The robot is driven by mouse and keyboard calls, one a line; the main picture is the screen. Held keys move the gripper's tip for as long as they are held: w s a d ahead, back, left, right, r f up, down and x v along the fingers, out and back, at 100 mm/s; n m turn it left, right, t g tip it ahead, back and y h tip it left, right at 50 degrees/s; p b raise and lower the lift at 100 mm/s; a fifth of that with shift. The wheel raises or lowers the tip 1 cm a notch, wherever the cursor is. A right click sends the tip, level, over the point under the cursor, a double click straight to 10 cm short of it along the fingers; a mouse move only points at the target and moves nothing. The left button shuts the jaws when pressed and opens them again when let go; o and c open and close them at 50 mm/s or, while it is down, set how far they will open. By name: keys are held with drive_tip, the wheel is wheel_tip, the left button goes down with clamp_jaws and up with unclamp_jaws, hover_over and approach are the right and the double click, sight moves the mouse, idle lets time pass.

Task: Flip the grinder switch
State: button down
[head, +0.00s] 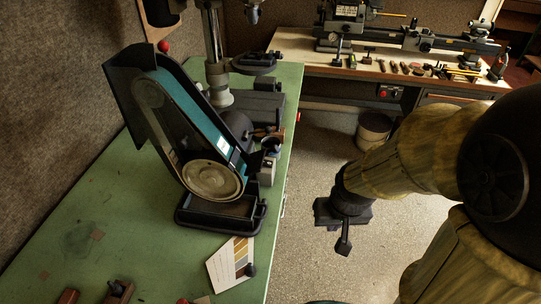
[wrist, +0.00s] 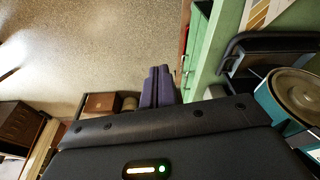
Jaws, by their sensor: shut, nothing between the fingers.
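The belt grinder (head: 190,125) stands on the green bench, with a teal belt, a round wheel cover low down and a black base. Its cover and base also show at the right edge of the wrist view (wrist: 300,92). A small pale box (head: 267,172) sits just right of the grinder. I cannot tell whether it carries the switch, and no switch shows clearly in either view. My gripper (head: 343,246) hangs over the floor, right of the bench and apart from the grinder. Its fingers (wrist: 160,86) are together and empty in the wrist view.
The green bench (head: 110,205) has a drill press behind the grinder and a colour card (head: 231,262) in front. A lathe (head: 410,40) stands on the back bench. A bin (head: 373,132) is on the floor below it. The floor around my gripper is clear.

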drive_tip(key=w+a+f+n+g+y+b, duration=0.15)
drive_tip(key=w+a+n, duration=0.3)
drive_tip(key=w, duration=0.45)
drive_tip(key=w+a+f+n+g+y+b, duration=0.1)
drive_tip(key=w+a+f+n+y, duration=0.3)
drive_tip(key=w, duration=0.6)
drive_tip(key=w+d+r+n+t+y, duration=0.1)
drive_tip(key=w+r+n+y, duration=0.1)
drive_tip(key=w, duration=0.3)
drive_tip(key=w+d+r+n+t+y+b, duration=0.1)
drive_tip(key=w+d+r+n+y, duration=0.1)
drive_tip(key=w+r+n+y, duration=0.1)
drive_tip(key=w+r+n, duration=0.1)
drive_tip(key=w+n, duration=0.1)
drive_tip(key=w, duration=0.1)
drive_tip(key=shift+w+d+r, duration=0.15)
drive_tip(key=shift+d+r, duration=0.05)
drive_tip(key=shift+y, duration=0.25)
